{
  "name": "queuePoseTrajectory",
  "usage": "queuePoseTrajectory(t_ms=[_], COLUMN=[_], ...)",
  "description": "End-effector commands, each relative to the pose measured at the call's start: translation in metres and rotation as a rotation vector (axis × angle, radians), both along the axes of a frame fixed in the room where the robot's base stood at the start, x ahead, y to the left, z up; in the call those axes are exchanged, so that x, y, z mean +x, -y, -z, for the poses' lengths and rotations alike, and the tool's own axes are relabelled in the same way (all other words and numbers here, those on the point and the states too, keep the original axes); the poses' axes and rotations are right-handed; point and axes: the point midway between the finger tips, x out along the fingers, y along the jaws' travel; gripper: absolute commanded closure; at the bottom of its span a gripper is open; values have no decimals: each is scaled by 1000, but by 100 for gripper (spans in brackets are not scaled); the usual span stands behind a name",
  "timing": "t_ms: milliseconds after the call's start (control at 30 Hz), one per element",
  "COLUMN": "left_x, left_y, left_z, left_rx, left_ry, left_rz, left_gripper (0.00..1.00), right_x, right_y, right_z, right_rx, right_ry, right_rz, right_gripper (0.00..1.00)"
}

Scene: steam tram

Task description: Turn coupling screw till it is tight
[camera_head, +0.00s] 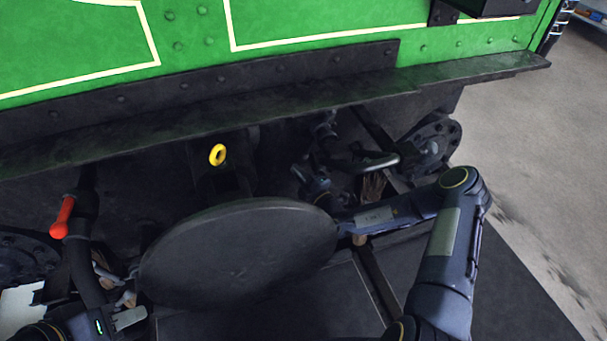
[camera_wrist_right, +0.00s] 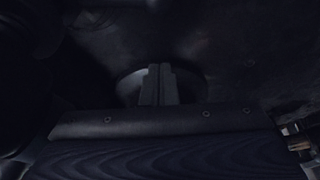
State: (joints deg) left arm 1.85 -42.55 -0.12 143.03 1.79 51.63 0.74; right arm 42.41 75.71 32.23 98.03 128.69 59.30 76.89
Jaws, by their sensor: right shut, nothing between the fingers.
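I cannot make out the coupling screw for certain in either view. In the head view, a yellow ring (camera_head: 217,155) sits on a dark bracket beneath the green tram body. My right forearm reaches left to the edge of a large dark disc, and my right gripper cannot be made out clearly there. In the right wrist view, my right gripper (camera_wrist_right: 160,83) is shut and empty, its fingertips in front of a round grey part (camera_wrist_right: 129,88). That view is very dark, and contact cannot be told. My left gripper (camera_head: 126,318) is partly visible at lower left; its jaws are unclear.
The large dark disc (camera_head: 240,250) blocks much of the view below the ring. A red-handled lever (camera_head: 63,216) stands at left. A curved grey metal bar (camera_head: 375,162) and a round flange (camera_head: 436,140) lie under the footboard (camera_head: 470,70). Open floor (camera_head: 530,150) is at right.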

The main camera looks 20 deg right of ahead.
Motion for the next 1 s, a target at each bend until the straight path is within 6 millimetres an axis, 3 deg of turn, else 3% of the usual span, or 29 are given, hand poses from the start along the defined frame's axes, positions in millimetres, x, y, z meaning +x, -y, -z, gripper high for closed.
queuePoseTrajectory(t_ms=[300, 400, 533, 1000], left_x=[0, 0, 0, 0], left_y=[0, 0, 0, 0], left_z=[9, 11, 12, 13], left_rx=[0, 0, 0, 0], left_ry=[0, 0, 0, 0], left_rz=[0, 0, 0, 0], left_gripper=[64, 64, 64, 64], right_x=[63, 60, 59, 59], right_y=[-18, 1, 12, 19], right_z=[-5, 2, 6, 7], right_rx=[-2, -3, -3, -2], right_ry=[2, 0, 1, 2], right_rz=[2, 4, 2, 1], right_gripper=[100, 100, 100, 100])
